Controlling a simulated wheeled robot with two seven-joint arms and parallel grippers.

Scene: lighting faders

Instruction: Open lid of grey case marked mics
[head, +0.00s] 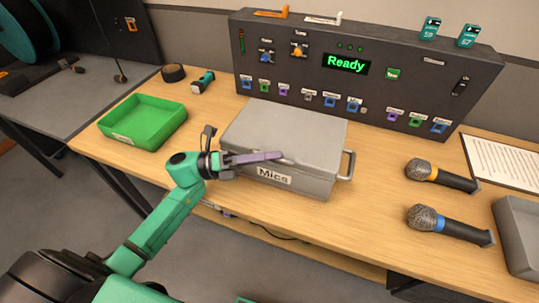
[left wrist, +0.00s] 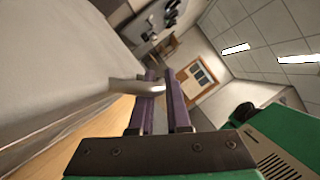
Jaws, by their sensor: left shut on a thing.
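The grey case (head: 282,128) marked "Mics" stands on the wooden table, its label (head: 274,176) on the front face. Its lid looks down on the body. A metal handle (head: 347,164) sticks out at its right end. My left gripper (head: 280,156) reaches in from the left across the case's upper front edge. In the left wrist view its purple fingers (left wrist: 158,78) are shut on a rounded grey handle (left wrist: 126,87) that juts from the case (left wrist: 60,60). In the head view the fingers mostly hide this handle. My right gripper is not in view.
A green tray (head: 145,122) lies left of the case. A dark fader console (head: 365,75) reading "Ready" stands behind it. Two microphones (head: 440,175) (head: 448,224) and a grey tray (head: 520,235) are at the right. Table is clear between case and microphones.

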